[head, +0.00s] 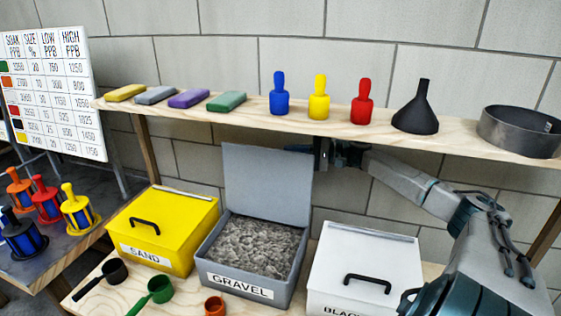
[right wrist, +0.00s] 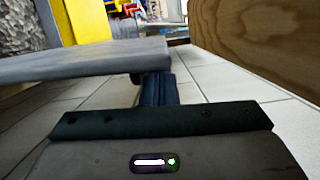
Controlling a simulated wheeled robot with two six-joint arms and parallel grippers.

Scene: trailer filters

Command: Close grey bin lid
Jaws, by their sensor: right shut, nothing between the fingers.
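The grey bin (head: 243,283), labelled GRAVEL, stands on the lower table and is filled with grey gravel (head: 262,246). Its grey lid (head: 266,185) is open and stands upright at the bin's back. My right gripper (head: 322,153) is at the lid's upper right edge, below the shelf, with its fingers partly hidden behind the lid. In the right wrist view, the lid (right wrist: 85,62) shows as a grey slab beside the shut, empty fingers (right wrist: 153,88). I cannot tell whether they touch it. My left gripper is not in view.
A shut yellow SAND bin (head: 175,220) stands left, a shut white bin (head: 365,255) right. Scoops (head: 152,293) lie in front.

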